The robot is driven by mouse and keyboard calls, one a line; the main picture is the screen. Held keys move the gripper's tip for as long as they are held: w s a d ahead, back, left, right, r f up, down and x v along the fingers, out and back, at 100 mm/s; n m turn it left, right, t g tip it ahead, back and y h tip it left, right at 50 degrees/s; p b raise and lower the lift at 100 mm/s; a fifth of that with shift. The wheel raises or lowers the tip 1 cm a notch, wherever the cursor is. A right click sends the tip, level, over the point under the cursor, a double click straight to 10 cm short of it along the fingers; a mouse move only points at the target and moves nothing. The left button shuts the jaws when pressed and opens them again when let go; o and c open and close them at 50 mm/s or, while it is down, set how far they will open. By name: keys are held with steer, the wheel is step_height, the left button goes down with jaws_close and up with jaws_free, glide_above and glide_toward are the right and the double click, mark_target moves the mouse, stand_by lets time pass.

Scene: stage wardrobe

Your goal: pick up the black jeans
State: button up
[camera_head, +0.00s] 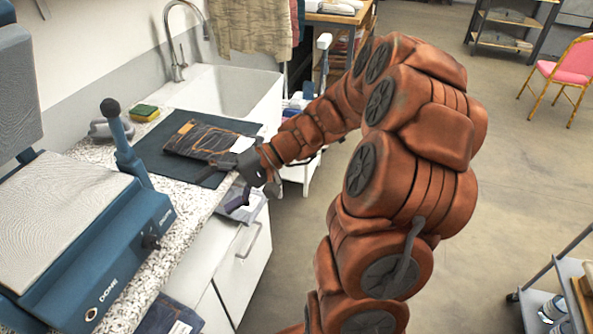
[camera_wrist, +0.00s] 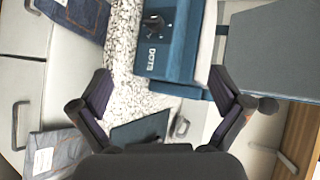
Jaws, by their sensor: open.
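Folded dark, near-black jeans (camera_head: 200,138) with orange stitching and a brown patch lie on a dark mat (camera_head: 148,147) on the speckled counter, in front of the sink. My gripper (camera_head: 226,188) is just on the near side of the jeans, above the counter's front edge, and looks apart from them. In the wrist view my gripper (camera_wrist: 160,98) has its two fingers spread wide with nothing between them. The dark mat (camera_wrist: 142,130) shows there below the fingers; the dark jeans are hidden in that view.
A blue heat press (camera_head: 85,245) takes up the near counter. Other folded jeans, greyish (camera_head: 246,210) and blue (camera_head: 168,318), lie below the counter edge by the drawers. A sponge (camera_head: 144,113) sits behind the mat. The floor at right is mostly open.

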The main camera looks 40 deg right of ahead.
steer(key=w+d+f+m+t+h+b, duration=0.15)
steer(key=d+f+t, duration=0.25)
steer(key=d, duration=0.5)
steer(key=w+d+f+m+t+h+b, duration=0.1)
steer(key=w+d+f+m+t+b, duration=0.2)
steer(key=d, duration=0.6)
steer(key=w+d+f+m+t+h+b, duration=0.1)
steer(key=w+d+f+m+t, duration=0.25)
steer(key=d, duration=0.55)
steer(key=shift+n+t, duration=0.3)
steer(key=shift+t, duration=0.35)
steer(key=shift+s+a+b+x, duration=0.15)
steer(key=shift+b+x, duration=0.4)
steer(key=shift+x, duration=2.45)
steer(key=shift+s+a+b+x, duration=0.15)
steer(key=shift+b+x, duration=0.4)
steer(key=shift+x, duration=2.5)
steer(key=shift+a, duration=0.1)
steer(key=shift+c, duration=0.4)
